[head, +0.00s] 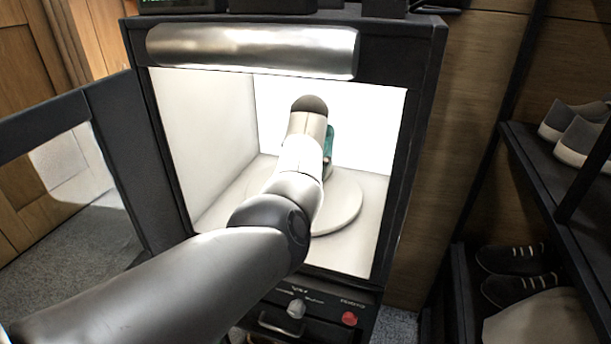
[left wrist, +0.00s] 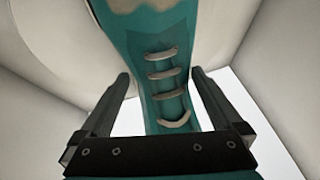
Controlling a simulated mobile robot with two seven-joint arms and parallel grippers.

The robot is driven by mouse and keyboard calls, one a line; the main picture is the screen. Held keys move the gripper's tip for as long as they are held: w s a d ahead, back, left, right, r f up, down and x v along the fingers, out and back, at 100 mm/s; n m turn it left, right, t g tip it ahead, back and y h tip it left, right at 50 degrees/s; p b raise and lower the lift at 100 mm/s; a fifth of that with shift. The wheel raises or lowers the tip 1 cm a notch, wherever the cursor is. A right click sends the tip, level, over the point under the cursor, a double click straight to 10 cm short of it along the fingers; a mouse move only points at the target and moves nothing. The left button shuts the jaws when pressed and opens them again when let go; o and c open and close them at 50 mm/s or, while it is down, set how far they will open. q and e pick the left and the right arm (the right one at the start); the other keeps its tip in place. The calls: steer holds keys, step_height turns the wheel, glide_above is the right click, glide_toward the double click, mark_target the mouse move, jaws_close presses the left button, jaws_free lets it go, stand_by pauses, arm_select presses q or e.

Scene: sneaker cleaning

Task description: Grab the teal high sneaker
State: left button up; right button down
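The teal high sneaker (left wrist: 165,60) fills the middle of the left wrist view, with pale laces and a light patch near the top edge. In the head view only a small teal sliver of it (head: 329,142) shows beside my left arm, inside the lit cabinet. My left gripper (left wrist: 162,84) is open, with one finger on each side of the laced part of the sneaker. A gap shows between the shoe and the fingers. In the head view my own arm hides this gripper. My right gripper is not in view.
The cabinet (head: 437,110) has a bright white interior and a round pale turntable (head: 345,205). Its door (head: 128,150) stands open at the left. A rack (head: 540,150) with several shoes stands at the right.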

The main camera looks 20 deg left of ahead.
arm_select(q)
steer(key=c, duration=1.4)
steer(key=shift+c, duration=0.3)
steer(key=shift+r, duration=0.15)
